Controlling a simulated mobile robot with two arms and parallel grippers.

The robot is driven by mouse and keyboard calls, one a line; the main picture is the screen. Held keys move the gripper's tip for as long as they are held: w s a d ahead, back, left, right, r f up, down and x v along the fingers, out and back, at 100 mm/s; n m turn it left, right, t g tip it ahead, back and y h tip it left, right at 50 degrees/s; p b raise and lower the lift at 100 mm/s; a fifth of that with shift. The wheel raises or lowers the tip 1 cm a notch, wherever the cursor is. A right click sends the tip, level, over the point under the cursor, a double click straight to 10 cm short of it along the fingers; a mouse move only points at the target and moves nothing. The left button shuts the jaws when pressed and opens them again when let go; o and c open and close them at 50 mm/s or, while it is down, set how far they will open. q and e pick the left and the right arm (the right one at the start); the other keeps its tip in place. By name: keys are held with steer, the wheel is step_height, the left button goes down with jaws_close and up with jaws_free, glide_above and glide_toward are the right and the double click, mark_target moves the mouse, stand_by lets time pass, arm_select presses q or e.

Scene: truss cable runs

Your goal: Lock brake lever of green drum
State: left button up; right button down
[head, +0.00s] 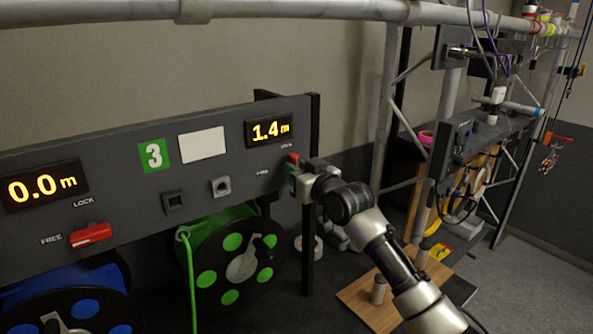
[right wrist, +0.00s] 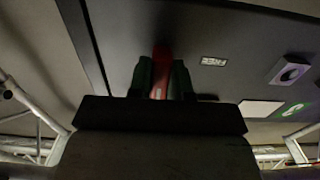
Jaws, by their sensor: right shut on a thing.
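The green drum (head: 235,262) hangs under the dark panel (head: 130,190), with a green cable coming off its left side. Its red brake lever (head: 293,159) is at the panel's right end, just below the LOCK label, with the FREE label to its lower left. My right gripper (head: 299,170) is shut on this lever and hides most of it in the head view. The right wrist view shows the red lever (right wrist: 161,65) between the two dark green fingers. The lever's exact angle is hard to tell. My left gripper is not in view.
The blue drum (head: 70,300) has its own red lever (head: 90,236) at left. Displays read 0.0 m (head: 42,186) and 1.4 m (head: 269,130). A dark post (head: 309,240) stands just left of my right arm.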

steer(key=shift+f, duration=0.1)
steer(key=c, duration=1)
jaws_free()
steer(key=shift+c, duration=0.2)
steer(key=b+v, duration=0.3)
steer(key=v, duration=0.8)
steer(key=shift+b, duration=0.4)
